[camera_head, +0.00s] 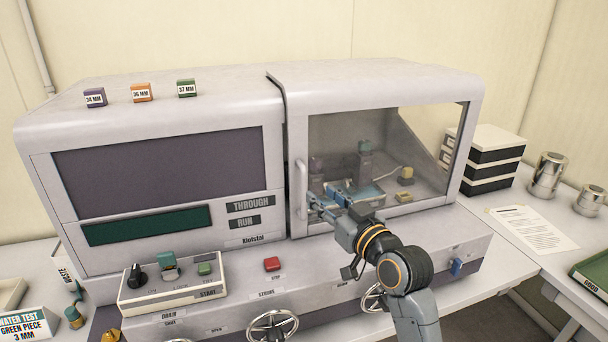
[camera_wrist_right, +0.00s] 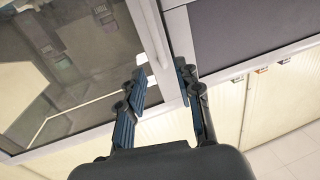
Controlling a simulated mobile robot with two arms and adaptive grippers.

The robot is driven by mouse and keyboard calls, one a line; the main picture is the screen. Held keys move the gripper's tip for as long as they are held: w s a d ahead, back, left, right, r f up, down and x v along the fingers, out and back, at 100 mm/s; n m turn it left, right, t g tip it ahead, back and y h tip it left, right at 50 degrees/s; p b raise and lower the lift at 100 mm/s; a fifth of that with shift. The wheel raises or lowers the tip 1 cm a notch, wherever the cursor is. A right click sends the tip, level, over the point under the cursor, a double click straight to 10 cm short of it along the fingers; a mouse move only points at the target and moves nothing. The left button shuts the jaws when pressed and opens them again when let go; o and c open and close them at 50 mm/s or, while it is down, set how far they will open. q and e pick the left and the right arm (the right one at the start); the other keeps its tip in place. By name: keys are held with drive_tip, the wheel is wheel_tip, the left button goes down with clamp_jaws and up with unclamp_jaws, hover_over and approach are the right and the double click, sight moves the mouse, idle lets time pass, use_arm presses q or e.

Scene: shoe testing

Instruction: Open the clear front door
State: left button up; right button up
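The clear front door (camera_head: 335,135) is a see-through pane in a pale frame on the right half of the machine; it looks closed. Its pale upright handle (camera_head: 301,185) runs along the left edge of the door. My right gripper (camera_head: 315,203) is at the lower part of this handle, in front of the door. In the right wrist view my right gripper (camera_wrist_right: 162,76) has its two blue-grey fingers apart, with the pale handle (camera_wrist_right: 152,38) reaching toward the gap between them. I cannot tell whether a finger touches it. My left gripper is not in view.
Coloured blocks (camera_head: 141,93) sit on the machine's top. Black and white boxes (camera_head: 491,158) and metal pots (camera_head: 547,175) stand on the right. Space before the door is mostly free.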

sight(305, 182)
drive_tip(key=p+x, duration=0.2)
drive_tip(key=x, duration=0.6)
drive_tip(key=shift+a+p, duration=0.1)
drive_tip(key=shift+p, duration=0.25)
drive_tip(key=shift+w+a+f, duration=0.1)
drive_tip(key=shift+w+a, duration=0.1)
drive_tip(key=shift+w, duration=0.25)
clamp_jaws()
